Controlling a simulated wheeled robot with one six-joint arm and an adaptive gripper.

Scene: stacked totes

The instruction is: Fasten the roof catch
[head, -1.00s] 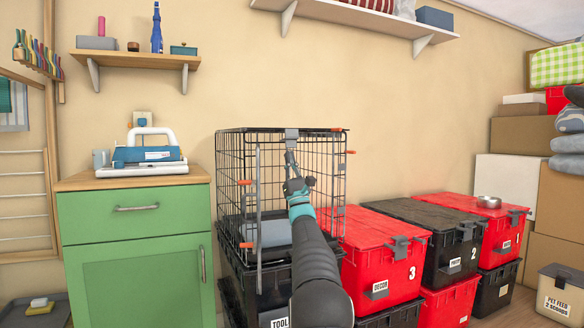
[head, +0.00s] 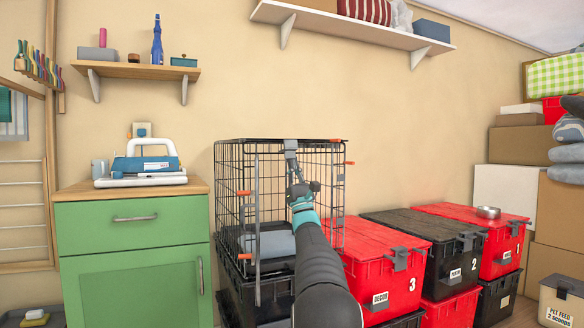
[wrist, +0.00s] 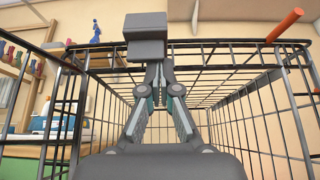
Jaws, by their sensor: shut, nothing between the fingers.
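The roof catch is a grey block (head: 291,145) at the top front edge of a black wire crate (head: 330,185). In the wrist view the catch (wrist: 146,48) sits over the crate's top front bar, just above my fingers. My gripper (head: 292,170) is in front of the crate's upper front, its fingers pointing up. In the wrist view my gripper (wrist: 153,72) is shut with nothing held, its tips right under the catch. I cannot tell whether they touch it. The tips partly hide the catch's lower end.
The crate stands on black totes, with a wire panel (wrist: 62,115) jutting toward me on its left. A green cabinet (head: 134,262) is at left. Red and black totes (head: 395,238) stand at right. A wall shelf (head: 350,32) hangs above. Open air lies before the crate.

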